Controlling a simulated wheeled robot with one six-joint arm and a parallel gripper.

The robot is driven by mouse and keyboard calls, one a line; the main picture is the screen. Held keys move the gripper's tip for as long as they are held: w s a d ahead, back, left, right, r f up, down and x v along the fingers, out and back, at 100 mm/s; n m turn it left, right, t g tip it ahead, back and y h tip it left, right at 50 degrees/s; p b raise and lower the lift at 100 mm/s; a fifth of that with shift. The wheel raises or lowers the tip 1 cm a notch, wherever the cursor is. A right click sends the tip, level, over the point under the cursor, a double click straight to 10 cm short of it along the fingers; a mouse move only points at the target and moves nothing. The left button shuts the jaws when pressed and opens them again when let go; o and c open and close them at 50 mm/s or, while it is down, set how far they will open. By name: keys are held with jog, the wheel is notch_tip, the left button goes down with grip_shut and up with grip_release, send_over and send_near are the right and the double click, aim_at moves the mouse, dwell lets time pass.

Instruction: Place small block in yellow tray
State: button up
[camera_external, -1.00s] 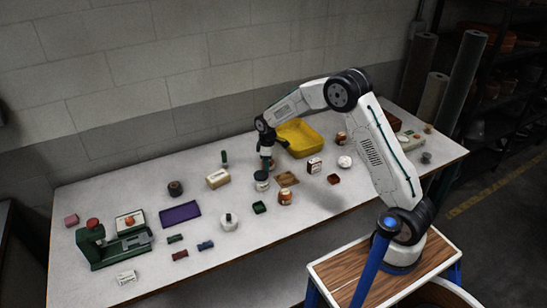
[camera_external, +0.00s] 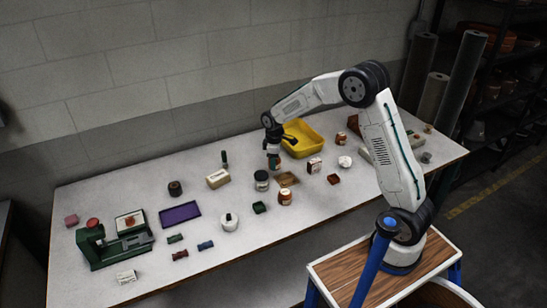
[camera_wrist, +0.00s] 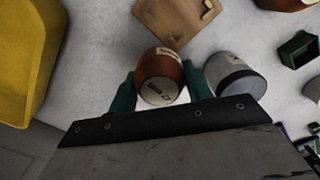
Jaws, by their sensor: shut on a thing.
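The yellow tray (camera_external: 318,147) stands at the back of the table, right of my gripper (camera_external: 273,150). In the wrist view its wall (camera_wrist: 22,60) fills the left edge. My gripper also shows in the wrist view (camera_wrist: 160,85), its green fingers shut around a round, orange-brown jar-like thing (camera_wrist: 158,66) with a pale label. I see no block between the fingers. Small blocks lie at the front left: a green block (camera_external: 175,239), a dark red block (camera_external: 180,255) and a blue block (camera_external: 206,245).
A grey-lidded jar (camera_external: 262,181) stands close to my gripper, also in the wrist view (camera_wrist: 238,78). A purple tray (camera_external: 180,214) and green press (camera_external: 98,246) are further left.

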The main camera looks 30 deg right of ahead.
jog(key=s, duration=0.3)
jog(key=s+d, duration=0.1)
jog(key=s, duration=0.3)
jog(key=s+d+r, duration=0.1)
jog(key=s, duration=0.2)
jog(key=shift+s, duration=0.15)
jog(key=w+d+r, duration=0.3)
jog(key=w+d, duration=0.5)
jog(key=w, duration=0.4)
send_over(302, 148)
notch_tip(302, 148, down, 3)
jog(key=shift+r, duration=0.1)
jog(key=shift+f, duration=2.2)
jog(key=shift+f, duration=0.15)
jog(key=o, duration=1.1)
